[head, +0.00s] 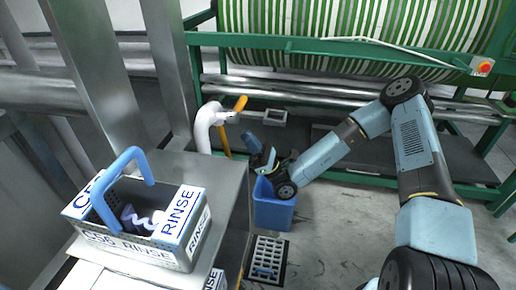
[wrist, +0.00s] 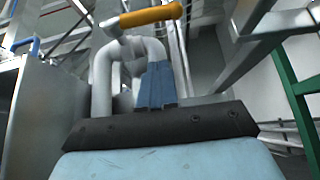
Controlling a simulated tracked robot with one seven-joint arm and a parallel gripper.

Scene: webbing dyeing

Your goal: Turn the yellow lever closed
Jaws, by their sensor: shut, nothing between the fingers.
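The yellow lever (head: 241,103) sits on top of a white bent pipe (head: 204,125) beyond the metal counter in the head view. In the wrist view the yellow lever (wrist: 150,15) shows at the top, slightly tilted across the grey-white pipe (wrist: 103,80). My gripper (head: 255,146) is below and to the right of the lever in the head view. In the wrist view my gripper's blue fingers (wrist: 155,84) are together and empty, pointing up below the lever. I see a gap between fingers and lever, but cannot tell its depth.
A blue bin (head: 273,212) stands on the floor below my gripper, near a floor drain grate (head: 267,258). A rinse box (head: 150,250) with a blue handle sits on the metal counter (head: 222,172). A green frame (head: 300,44) with striped webbing stands behind.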

